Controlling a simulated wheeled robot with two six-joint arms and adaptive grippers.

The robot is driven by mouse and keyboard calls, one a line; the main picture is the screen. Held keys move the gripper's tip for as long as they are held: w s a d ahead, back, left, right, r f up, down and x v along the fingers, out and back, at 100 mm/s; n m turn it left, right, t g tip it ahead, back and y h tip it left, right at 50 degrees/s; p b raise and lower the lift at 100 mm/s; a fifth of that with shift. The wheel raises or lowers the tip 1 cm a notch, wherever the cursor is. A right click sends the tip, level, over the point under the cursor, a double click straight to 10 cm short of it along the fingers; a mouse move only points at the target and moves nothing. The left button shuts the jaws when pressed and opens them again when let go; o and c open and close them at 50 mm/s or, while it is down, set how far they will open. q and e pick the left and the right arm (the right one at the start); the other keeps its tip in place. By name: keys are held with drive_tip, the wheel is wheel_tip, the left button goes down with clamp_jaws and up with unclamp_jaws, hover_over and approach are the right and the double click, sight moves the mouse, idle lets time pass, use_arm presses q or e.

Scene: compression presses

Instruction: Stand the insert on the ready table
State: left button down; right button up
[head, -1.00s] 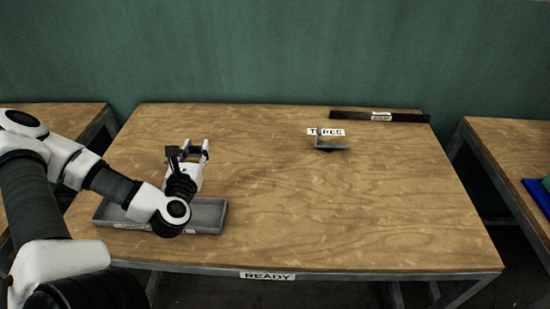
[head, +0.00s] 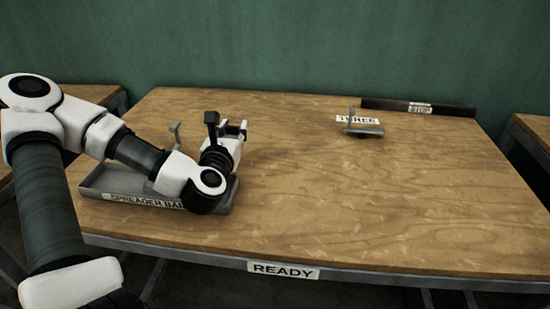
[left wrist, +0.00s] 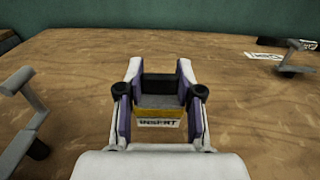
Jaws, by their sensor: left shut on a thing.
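My left gripper (head: 236,128) is above the left part of the wooden ready table (head: 330,205), which has a READY label on its front edge. In the left wrist view its fingers (left wrist: 160,100) are shut on the insert (left wrist: 158,112), a block with a grey top, a yellow band and an INSERT label facing the camera. In the head view the insert is mostly hidden by the gripper. Whether its underside touches the tabletop cannot be told. My right gripper is not in view.
A grey tray labelled SPREADER BAR (head: 105,188) lies under my left arm. A grey bracket-like piece (head: 176,133) shows behind my arm. A similar piece (head: 365,128) stands by the THREE label (head: 357,119). A black STOP bar (head: 415,107) lies at the back right. The table's middle and right are clear.

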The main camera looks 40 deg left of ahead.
use_arm(q)
drive_tip(key=w, duration=0.1)
drive_tip(key=w+d+b, duration=0.1)
drive_tip(key=w+b, duration=0.1)
drive_tip(key=shift+d+f, duration=0.25)
drive_tip(key=shift+f, duration=0.05)
drive_tip(key=w+d, duration=0.1)
drive_tip(key=w, duration=0.1)
drive_tip(key=w+d, duration=0.1)
drive_tip(key=w, duration=0.1)
drive_tip(key=w+d, duration=0.1)
drive_tip(key=w, duration=0.1)
drive_tip(key=shift+w+f+b, duration=0.1)
drive_tip(key=shift+w+b, duration=0.2)
drive_tip(key=shift+b, duration=0.1)
wheel_tip(320, 180, down, 4)
drive_tip(key=shift+r+b, duration=0.25)
drive_tip(key=shift+b, duration=0.45)
drive_tip(key=shift+w+f, duration=0.15)
drive_tip(key=shift+f, duration=0.15)
drive_tip(key=c, duration=0.7)
unclamp_jaws()
drive_tip(key=shift+c, duration=0.2)
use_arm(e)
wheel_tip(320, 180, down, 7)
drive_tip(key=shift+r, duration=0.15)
